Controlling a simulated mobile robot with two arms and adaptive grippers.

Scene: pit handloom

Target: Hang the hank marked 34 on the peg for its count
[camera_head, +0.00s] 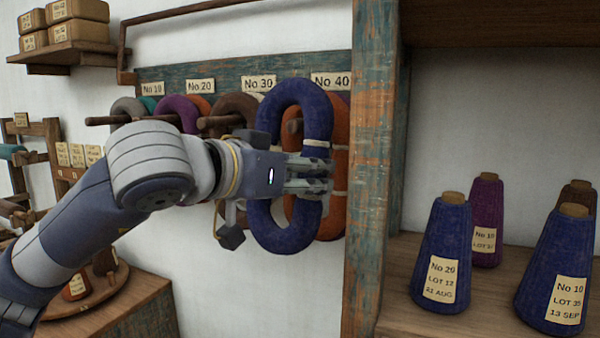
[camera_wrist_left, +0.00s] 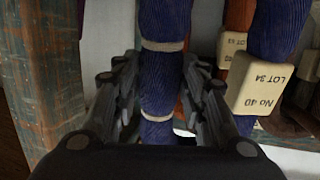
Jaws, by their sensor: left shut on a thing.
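The blue hank (camera_head: 272,165) is a long loop held upright in front of the No 40 end of the peg rail. In the left wrist view its bound strand (camera_wrist_left: 161,75) lies between my fingers, and its cream tag (camera_wrist_left: 266,88) reads No 40, LOT 34, upside down. My left gripper (camera_head: 318,176) is shut on the right strand. An orange hank (camera_head: 340,150) hangs close behind, under the No 40 label (camera_head: 331,81). My right gripper is not in view.
Brown, purple and other hanks hang on pegs (camera_head: 105,121) under the No 10, No 20 and No 30 labels. A worn blue-green post (camera_head: 372,200) stands just right of the hank. Cones of yarn (camera_head: 442,240) fill the shelf beyond.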

